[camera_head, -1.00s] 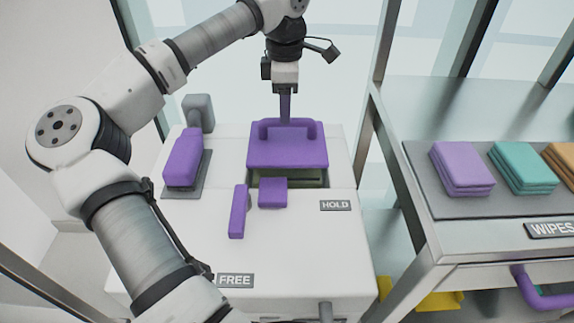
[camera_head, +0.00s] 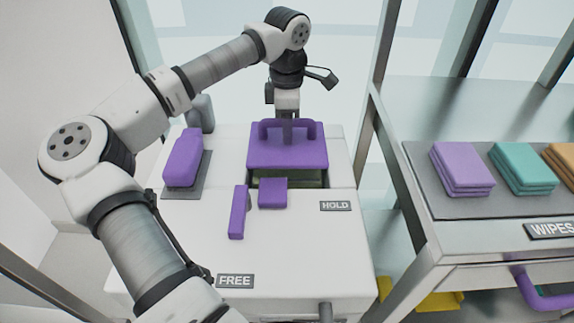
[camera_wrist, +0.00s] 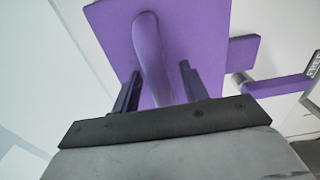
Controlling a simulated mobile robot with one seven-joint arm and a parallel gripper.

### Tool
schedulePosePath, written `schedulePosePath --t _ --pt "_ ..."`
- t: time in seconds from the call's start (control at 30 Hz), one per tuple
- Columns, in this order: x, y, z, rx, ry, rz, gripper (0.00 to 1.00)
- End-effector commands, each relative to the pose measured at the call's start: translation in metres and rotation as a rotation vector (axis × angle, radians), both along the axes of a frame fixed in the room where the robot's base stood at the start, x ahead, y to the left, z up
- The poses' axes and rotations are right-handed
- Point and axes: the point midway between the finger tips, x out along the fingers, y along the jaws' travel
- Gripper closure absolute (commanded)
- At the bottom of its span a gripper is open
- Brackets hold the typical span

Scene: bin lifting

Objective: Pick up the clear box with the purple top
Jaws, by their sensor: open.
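The clear box has a purple top (camera_head: 287,153) with a raised purple handle (camera_head: 262,130). It sits in the white cabinet's top, and its greenish clear body (camera_head: 290,180) shows just below the lid. My gripper (camera_head: 288,138) points down over the lid at the handle. In the wrist view the purple top (camera_wrist: 113,35) fills the upper middle, and the handle (camera_wrist: 150,50) runs between the two open dark fingers of my gripper (camera_wrist: 157,88). The fingers stand on either side of the handle with gaps. I cannot tell how far down they reach.
A purple block (camera_head: 183,160) on a grey plate stands left of the box. A purple bar (camera_head: 238,212) and square (camera_head: 272,193) lie in front. HOLD (camera_head: 335,206) and FREE (camera_head: 235,281) labels mark the cabinet. A steel cart (camera_head: 445,240) with folded wipes (camera_head: 463,168) stands right.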

Motion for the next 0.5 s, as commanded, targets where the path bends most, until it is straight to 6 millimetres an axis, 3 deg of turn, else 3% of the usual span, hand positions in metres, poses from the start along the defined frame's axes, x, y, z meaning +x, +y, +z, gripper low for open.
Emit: schedulePosePath --t 0.47,0.5 --pt "-0.0001 0.0001 -0.0031 0.0 0.0 0.0 0.56" --pt "-0.0001 0.0001 -0.0031 0.0 0.0 0.0 0.61"
